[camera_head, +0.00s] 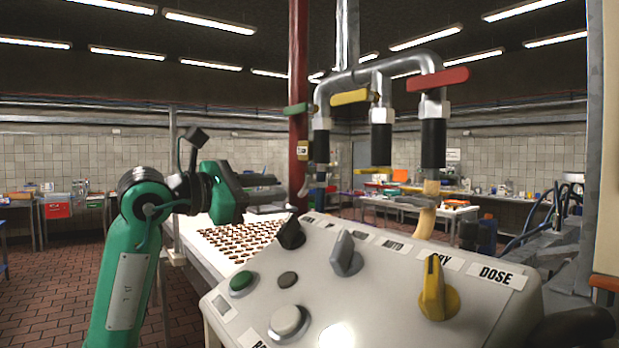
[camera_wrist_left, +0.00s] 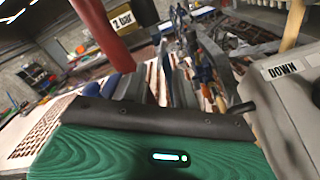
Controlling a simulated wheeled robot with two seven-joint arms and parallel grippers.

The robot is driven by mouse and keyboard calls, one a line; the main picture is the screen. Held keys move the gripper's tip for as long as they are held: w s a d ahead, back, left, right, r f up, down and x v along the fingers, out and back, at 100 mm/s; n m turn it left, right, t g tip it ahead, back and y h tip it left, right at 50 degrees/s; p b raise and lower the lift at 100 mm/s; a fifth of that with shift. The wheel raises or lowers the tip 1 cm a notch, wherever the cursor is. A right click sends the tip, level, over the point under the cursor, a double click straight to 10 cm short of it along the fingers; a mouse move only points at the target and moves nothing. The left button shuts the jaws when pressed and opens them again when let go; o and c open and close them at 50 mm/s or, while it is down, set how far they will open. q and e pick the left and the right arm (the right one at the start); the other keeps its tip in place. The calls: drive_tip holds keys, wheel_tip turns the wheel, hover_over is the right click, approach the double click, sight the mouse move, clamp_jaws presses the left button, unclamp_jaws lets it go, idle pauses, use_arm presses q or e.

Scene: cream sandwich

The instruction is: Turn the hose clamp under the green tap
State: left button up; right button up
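The green tap handle (camera_head: 297,109) is on the leftmost branch of the metal pipe in the head view. A black sleeve (camera_head: 321,145) hangs below it, with a bluish hose (camera_head: 320,184) lower down. A small dark shape (camera_head: 307,186) beside this hose may be the hose clamp; its form is not clear. My left gripper (camera_head: 274,187) points right toward the hose, left of it and in front of the red column. Its two dark fingers look apart, with nothing clear between them. The wrist view shows its green housing at the bottom. My right gripper is not in view.
A white control box (camera_head: 380,285) with knobs fills the front right. The red column (camera_head: 298,60) stands behind the gripper. A yellow tap handle (camera_head: 350,97) and a red one (camera_head: 438,79) sit to the right. A conveyor (camera_head: 205,250) with rows of biscuits lies behind.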

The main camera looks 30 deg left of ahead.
sight(301, 186)
use_arm(q)
drive_tip(key=p+x, duration=0.2)
drive_tip(key=x, duration=0.6)
drive_tip(key=shift+p, duration=0.35)
drive_tip(key=shift+w+d, duration=0.35)
drive_tip(key=shift+w, duration=0.2)
clamp_jaws()
